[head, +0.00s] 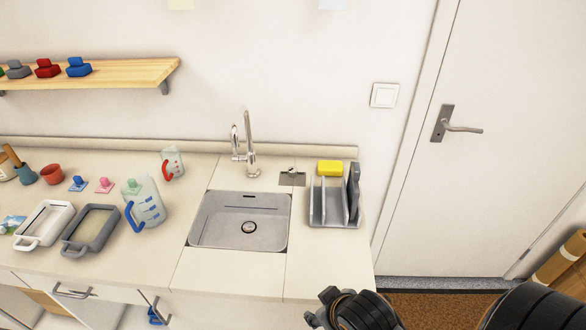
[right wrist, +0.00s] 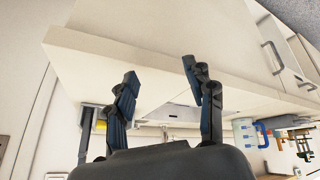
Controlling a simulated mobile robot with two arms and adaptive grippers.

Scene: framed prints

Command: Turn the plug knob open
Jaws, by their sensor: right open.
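A small metal knob (head: 291,170) sits on a grey plate (head: 286,181) behind the right rear corner of the sink (head: 198,220); it is likely the plug knob, but too small to tell how it is turned. The sink is empty, with a dark round drain (head: 249,227) in its floor. My right gripper (head: 322,304) is low in the head view, in front of the counter's front edge and well away from the knob. In the right wrist view its two fingers (right wrist: 158,68) are apart with nothing between them. My left gripper is not in view.
A tap (head: 249,155) stands behind the sink. A grey rack (head: 333,218) with a yellow sponge (head: 330,167) stands right of the knob. A jug (head: 147,203) and trays are at left. The counter (head: 222,272) in front of the sink is clear. A door (head: 475,110) is at right.

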